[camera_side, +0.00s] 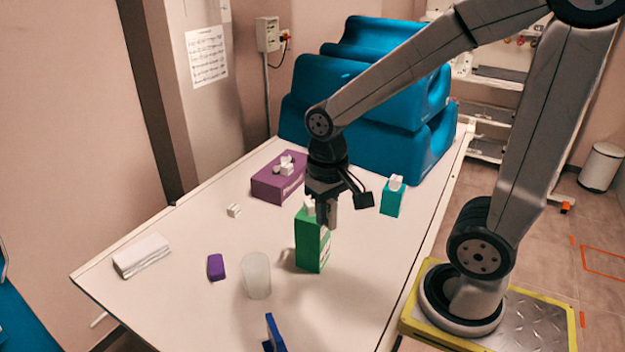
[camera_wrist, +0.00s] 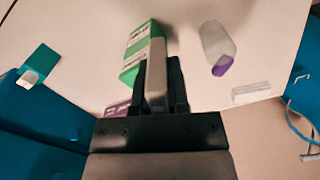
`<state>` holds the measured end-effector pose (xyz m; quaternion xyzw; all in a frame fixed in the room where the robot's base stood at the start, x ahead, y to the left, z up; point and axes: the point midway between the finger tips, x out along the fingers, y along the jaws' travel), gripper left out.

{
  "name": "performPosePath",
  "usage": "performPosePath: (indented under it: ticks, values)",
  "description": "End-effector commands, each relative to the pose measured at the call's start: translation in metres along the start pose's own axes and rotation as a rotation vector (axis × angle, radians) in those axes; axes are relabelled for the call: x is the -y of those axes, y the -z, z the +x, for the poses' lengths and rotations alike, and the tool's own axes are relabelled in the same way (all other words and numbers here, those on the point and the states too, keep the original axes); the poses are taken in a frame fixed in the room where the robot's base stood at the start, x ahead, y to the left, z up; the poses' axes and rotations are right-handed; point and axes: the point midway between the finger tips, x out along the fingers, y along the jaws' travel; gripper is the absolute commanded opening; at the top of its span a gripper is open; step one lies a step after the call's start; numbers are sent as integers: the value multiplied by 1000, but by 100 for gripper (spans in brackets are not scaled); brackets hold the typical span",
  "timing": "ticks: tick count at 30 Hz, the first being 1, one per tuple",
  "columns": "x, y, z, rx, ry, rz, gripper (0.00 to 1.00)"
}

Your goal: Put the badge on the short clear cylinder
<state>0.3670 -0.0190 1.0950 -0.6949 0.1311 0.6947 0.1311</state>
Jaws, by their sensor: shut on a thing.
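My gripper (camera_side: 327,222) points down beside the upper part of the green carton (camera_side: 312,245). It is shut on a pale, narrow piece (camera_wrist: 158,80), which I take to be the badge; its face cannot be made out. In the wrist view the green and white carton (camera_wrist: 139,52) lies just left of this piece; whether they touch is unclear. The short clear cylinder (camera_side: 257,276) stands on the table, left of and nearer than the carton. It also shows in the wrist view (camera_wrist: 214,40), right of the fingers, apart from them.
A small purple block (camera_side: 216,267) stands close to the cylinder's left. A folded white towel (camera_side: 142,255), a white cube (camera_side: 234,210), a purple box (camera_side: 277,182), a teal box (camera_side: 392,198) and a blue object (camera_side: 272,333) surround the area. Blue foam shapes (camera_side: 350,110) rise behind.

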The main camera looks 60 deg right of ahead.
Motion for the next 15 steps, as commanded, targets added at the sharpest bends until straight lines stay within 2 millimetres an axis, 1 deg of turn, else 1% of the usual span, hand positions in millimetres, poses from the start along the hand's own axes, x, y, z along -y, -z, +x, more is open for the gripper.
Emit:
performPosePath:
  ticks: [1,6,10,15]
  values:
    - [9,-4,-5,-3,1,-60,0]
    - [30,-18,-18,-3,1,-226,0]
    - [39,-27,-25,-2,1,-313,0]
    - [45,-32,-29,0,0,-368,0]
